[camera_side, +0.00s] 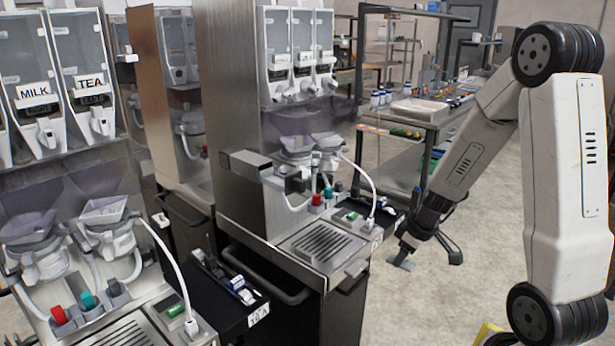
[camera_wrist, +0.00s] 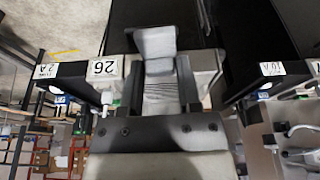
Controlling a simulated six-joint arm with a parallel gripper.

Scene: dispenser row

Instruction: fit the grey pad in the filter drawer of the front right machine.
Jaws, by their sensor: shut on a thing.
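My gripper (camera_side: 407,247) hangs in front of the right edge of the steel machine (camera_side: 240,200) in the middle of the side view, apart from it. In the wrist view my gripper (camera_wrist: 160,75) is shut on the grey pad (camera_wrist: 156,43), which sticks out beyond the fingertips. The pad also shows as a small grey piece (camera_side: 400,263) below the fingers in the side view. I cannot make out the filter drawer clearly in either view.
A slotted drip tray (camera_side: 322,242) and a black box (camera_side: 345,205) with a white cable sit at the machine's front. A second machine with MILK (camera_side: 36,93) and TEA labels stands left. Black labelled boxes (camera_wrist: 78,75) flank my gripper in the wrist view. Open floor lies right.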

